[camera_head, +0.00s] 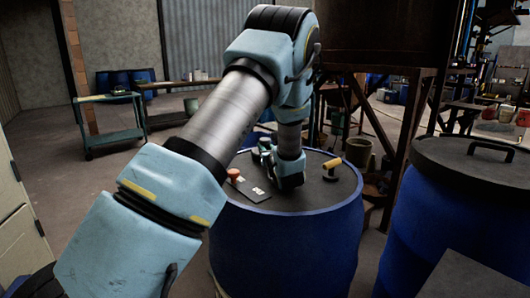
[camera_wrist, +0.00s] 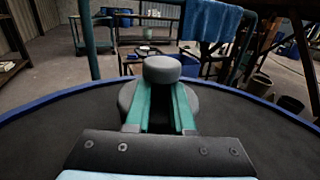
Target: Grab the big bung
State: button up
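The big bung (camera_wrist: 162,68) looks like a dark grey piece with a round knob on top and a wider round base below. It appears upright on the dark lid of a blue drum (camera_head: 290,245). My gripper (camera_wrist: 162,92) is low over the lid, its two teal fingers on either side of the bung below the knob. The knob hides the fingertips and the neck, so I cannot tell whether the fingers press on it. In the head view my wrist (camera_head: 290,170) largely hides the bung.
An orange-brown piece (camera_head: 233,174), a dark plate (camera_head: 250,189) and a yellow-handled piece (camera_head: 331,164) lie on the same lid. Another blue drum (camera_head: 440,215) stands at right. A teal cart (camera_head: 110,120) stands back left. A dark metal frame (camera_head: 410,130) rises behind.

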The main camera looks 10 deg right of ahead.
grip_shut()
